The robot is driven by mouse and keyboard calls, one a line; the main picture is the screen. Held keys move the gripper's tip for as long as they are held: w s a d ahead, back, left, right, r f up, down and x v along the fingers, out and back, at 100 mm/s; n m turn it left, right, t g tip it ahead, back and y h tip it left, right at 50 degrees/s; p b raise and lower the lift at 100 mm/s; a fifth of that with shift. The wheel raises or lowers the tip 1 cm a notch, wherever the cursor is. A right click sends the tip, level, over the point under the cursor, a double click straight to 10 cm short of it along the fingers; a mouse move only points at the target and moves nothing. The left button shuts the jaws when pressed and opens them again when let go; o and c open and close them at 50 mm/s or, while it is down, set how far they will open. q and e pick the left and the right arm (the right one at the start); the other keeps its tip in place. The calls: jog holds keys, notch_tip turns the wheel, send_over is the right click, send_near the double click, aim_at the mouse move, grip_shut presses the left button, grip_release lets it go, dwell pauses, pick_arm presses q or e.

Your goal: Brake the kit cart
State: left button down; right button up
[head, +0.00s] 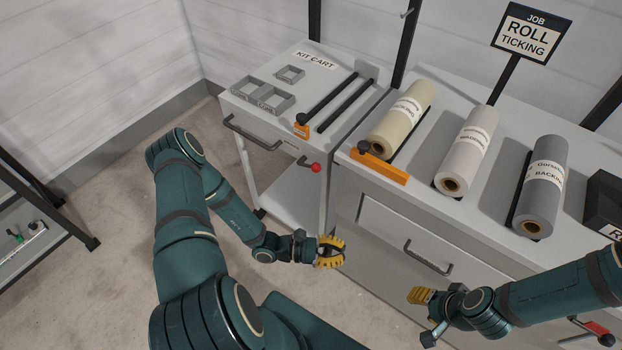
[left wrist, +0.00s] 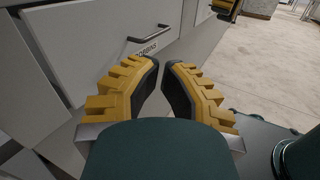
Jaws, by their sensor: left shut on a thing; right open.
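The kit cart (head: 262,122) is a pale grey cart at the back left of the head view, with a dark front handle (head: 250,132). A red knob (head: 316,167) sits at its right front, beside a small label too small to read. My left gripper (head: 331,251) is in front of the counter, lower than the red knob and apart from it. Its fingers show close together in the left wrist view (left wrist: 160,75); what they hold cannot be made out. My right gripper (head: 420,297) is open, low before the counter's drawers.
The counter (head: 480,95) stands right of the cart with several fabric rolls, an orange bar (head: 378,168) and a job sign (head: 531,32). A drawer handle (head: 428,258) juts from its front. A dark-framed shelf (head: 30,235) stands at left. The floor (head: 110,240) between is clear.

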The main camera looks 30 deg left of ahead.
pick_arm(q)
jog(key=w+a+f+n+t+y, duration=0.1)
jog(key=w+a+n+t+y, duration=0.1)
jog(key=a+n+t+y, duration=0.65)
jog(key=w+a+f+n+t+y, duration=0.15)
jog(key=a+n+t+y, duration=0.4)
jog(key=a, duration=0.55)
jog(key=r+x, duration=0.1)
jog(key=x, duration=1.1)
jog(key=shift+s+r+m+g, duration=0.15)
jog(key=shift+r+m+g, duration=0.2)
jog(key=shift+m+g, duration=0.05)
jog(key=shift+d, duration=0.1)
